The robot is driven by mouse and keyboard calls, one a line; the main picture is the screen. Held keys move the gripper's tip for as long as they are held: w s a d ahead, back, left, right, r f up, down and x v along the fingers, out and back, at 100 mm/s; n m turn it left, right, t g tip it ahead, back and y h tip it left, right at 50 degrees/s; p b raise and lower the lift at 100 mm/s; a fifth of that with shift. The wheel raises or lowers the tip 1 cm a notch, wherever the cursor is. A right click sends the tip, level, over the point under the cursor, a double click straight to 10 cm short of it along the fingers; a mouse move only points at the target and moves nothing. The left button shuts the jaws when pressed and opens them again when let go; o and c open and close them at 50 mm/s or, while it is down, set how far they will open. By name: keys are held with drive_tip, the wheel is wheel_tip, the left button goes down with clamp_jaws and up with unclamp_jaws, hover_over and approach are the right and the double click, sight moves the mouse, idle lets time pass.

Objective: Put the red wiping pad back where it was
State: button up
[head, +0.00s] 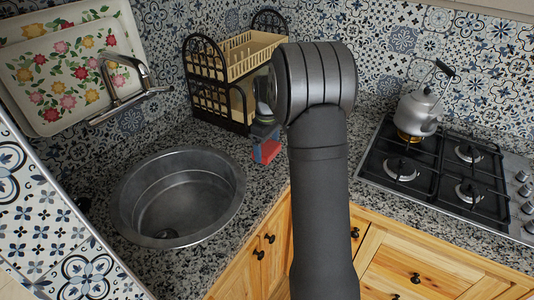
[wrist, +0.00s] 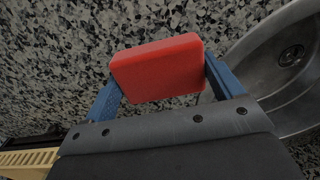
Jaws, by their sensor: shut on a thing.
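The red wiping pad (wrist: 158,68) is a flat red block held between the two blue fingers of my gripper (wrist: 160,80) in the wrist view. My gripper is shut on it, with one finger at each short end. In the head view the pad (head: 269,151) shows small beside my gripper (head: 262,150), over the granite counter between the sink and the dish rack. My arm hides part of the counter behind it. I cannot tell whether the pad touches the counter.
The round steel sink (head: 178,197) lies left of the pad; its rim also shows in the wrist view (wrist: 244,62). A black and cream dish rack (head: 205,85) stands behind. A gas hob (head: 440,165) with a kettle (head: 418,112) is at right. Flowered trays (head: 40,100) lean at left behind the tap (head: 125,85).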

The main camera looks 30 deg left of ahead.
sight(267, 147)
drive_tip(key=shift+f, duration=1.5)
drive_tip(key=shift+f, duration=0.1)
drive_tip(key=shift+f, duration=0.1)
drive_tip(key=o, duration=0.8)
wheel_tip(267, 147, up, 12)
drive_tip(key=shift+r, duration=0.2)
